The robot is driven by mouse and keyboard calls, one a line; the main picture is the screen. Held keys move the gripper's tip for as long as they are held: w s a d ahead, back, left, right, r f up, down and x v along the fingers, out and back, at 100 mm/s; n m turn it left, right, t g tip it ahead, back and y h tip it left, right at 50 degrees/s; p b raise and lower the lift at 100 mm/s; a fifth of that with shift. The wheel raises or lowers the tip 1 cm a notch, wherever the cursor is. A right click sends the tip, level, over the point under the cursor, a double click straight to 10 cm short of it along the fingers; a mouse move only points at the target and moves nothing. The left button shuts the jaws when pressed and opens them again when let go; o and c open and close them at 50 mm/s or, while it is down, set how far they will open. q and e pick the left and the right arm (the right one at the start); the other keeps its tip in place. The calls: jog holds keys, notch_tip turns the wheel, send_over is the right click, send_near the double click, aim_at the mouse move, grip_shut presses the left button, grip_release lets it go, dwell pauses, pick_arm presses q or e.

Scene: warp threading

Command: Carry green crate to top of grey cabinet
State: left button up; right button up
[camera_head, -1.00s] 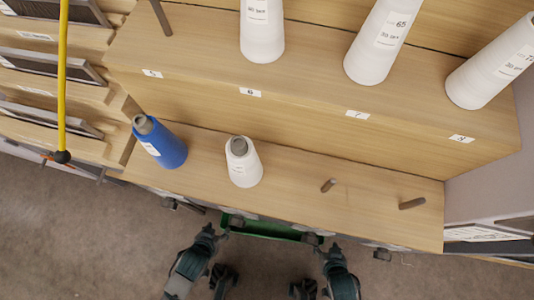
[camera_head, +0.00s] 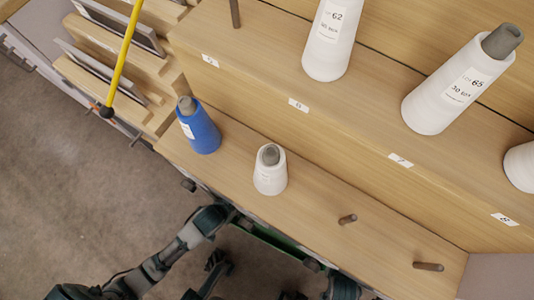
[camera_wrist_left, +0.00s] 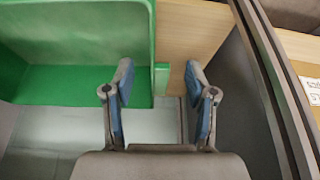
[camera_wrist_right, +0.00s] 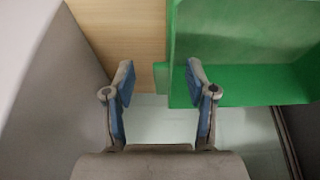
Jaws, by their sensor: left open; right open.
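The green crate (camera_head: 272,238) shows in the head view only as a strip under the front edge of the wooden rack; the rack hides most of it. In the left wrist view the crate (camera_wrist_left: 75,85) fills the left side, and its narrow green end lip lies between the fingertips of my open left gripper (camera_wrist_left: 160,85). In the right wrist view the crate (camera_wrist_right: 250,85) fills the right side, with its lip between the fingertips of my open right gripper (camera_wrist_right: 160,85). Neither gripper is clamped on it. I cannot make out the grey cabinet's top.
The stepped wooden rack (camera_head: 335,220) stands above the crate. It holds a blue cone (camera_head: 201,132), a small white cone (camera_head: 270,177), larger white cones (camera_head: 335,40) and bare pegs (camera_head: 428,267). A yellow rod (camera_head: 126,50) hangs at upper left. Open floor (camera_head: 60,200) lies at lower left.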

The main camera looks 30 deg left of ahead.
pick_arm(q)
jog(key=w, duration=0.5)
jog(key=shift+w+a, duration=0.15)
jog(key=shift+a, duration=0.05)
pick_arm(e)
jog(key=w, duration=0.5)
jog(key=shift+w+a+f, duration=0.1)
jog(key=shift+w+a, duration=0.05)
jog(key=shift+a, duration=0.05)
pick_arm(q)
jog(key=x, duration=0.4)
jog(key=shift+w+d, duration=0.15)
jog(key=shift+w, duration=0.25)
pick_arm(e)
jog(key=x, duration=0.4)
jog(key=shift+w+d, duration=0.15)
jog(key=shift+w, duration=0.05)
pick_arm(q)
jog(key=shift+w+f, duration=0.15)
jog(key=shift+f, duration=0.35)
pick_arm(e)
jog(key=shift+w+f, duration=0.15)
jog(key=shift+f, duration=0.2)
pick_arm(q)
grip_shut()
pick_arm(e)
grip_shut()
